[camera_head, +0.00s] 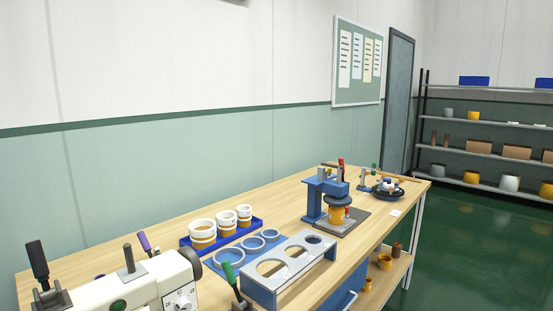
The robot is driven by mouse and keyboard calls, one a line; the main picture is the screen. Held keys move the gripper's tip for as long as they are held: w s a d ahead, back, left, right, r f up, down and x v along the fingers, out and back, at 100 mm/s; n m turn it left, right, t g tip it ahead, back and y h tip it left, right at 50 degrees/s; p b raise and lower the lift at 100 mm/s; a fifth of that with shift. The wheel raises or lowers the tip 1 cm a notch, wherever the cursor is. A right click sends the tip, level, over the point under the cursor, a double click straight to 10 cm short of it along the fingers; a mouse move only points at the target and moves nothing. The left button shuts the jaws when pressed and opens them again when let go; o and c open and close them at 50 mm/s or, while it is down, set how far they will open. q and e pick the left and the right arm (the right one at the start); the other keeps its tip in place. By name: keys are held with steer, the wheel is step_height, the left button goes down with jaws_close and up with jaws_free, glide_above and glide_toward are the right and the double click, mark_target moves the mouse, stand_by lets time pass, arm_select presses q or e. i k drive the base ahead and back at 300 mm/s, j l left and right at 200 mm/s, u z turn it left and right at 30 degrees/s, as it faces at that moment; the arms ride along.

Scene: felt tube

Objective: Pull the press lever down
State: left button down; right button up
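The blue press (314,202) stands on the wooden table, right of the picture's middle. Its lever has a red grip (341,163) that points up, above the press head. A yellow-orange cylinder (338,215) sits under the head, on a dark base plate (352,223). The press is small in this view, so the lever's lower end and joint are hard to make out. Neither of my grippers shows in the picture, and nothing is seen touching the lever.
A grey rack with round holes (262,289) stands on the table (300,188) before the press. White-and-orange cups stand on a blue tray (256,222). A white machine (150,283) and a green-handled tool (229,274) are nearer.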

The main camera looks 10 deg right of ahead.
mark_target(341, 161)
steer(key=i+l+u, duration=0.2)
steer(key=l+u, duration=0.25)
steer(key=i+l+u, duration=0.1)
steer(key=l+u, duration=0.4)
steer(key=l, duration=0.2)
steer(key=l+u, duration=0.45)
steer(key=l, duration=0.2)
